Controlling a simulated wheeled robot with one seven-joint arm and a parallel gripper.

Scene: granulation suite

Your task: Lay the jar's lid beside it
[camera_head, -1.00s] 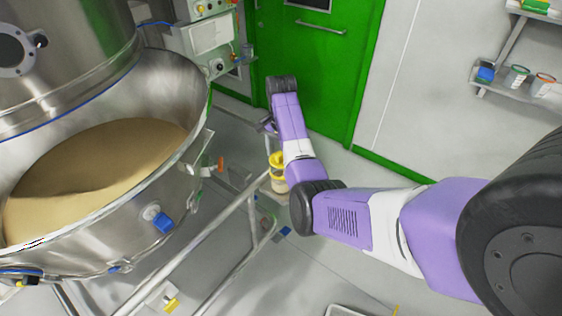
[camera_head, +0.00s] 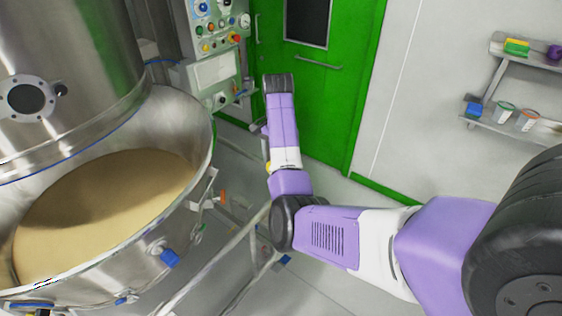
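A sliver of yellow (camera_head: 268,167) shows at the left edge of my forearm, in the middle of the camera view. It looks like part of a yellow-topped jar, but my arm hides nearly all of it. I cannot tell whether the lid is on. My arm reaches in from the lower right, bends and runs up toward the green door. My gripper's fingers do not show; they seem hidden behind my own wrist and forearm.
A large steel vessel (camera_head: 183,232) with tan powder (camera_head: 95,205) fills the left. A metal rail (camera_head: 215,268) runs beside it. A control panel (camera_head: 213,75) and a green door (camera_head: 335,105) stand behind. Wall shelves (camera_head: 520,135) at right hold small tubs.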

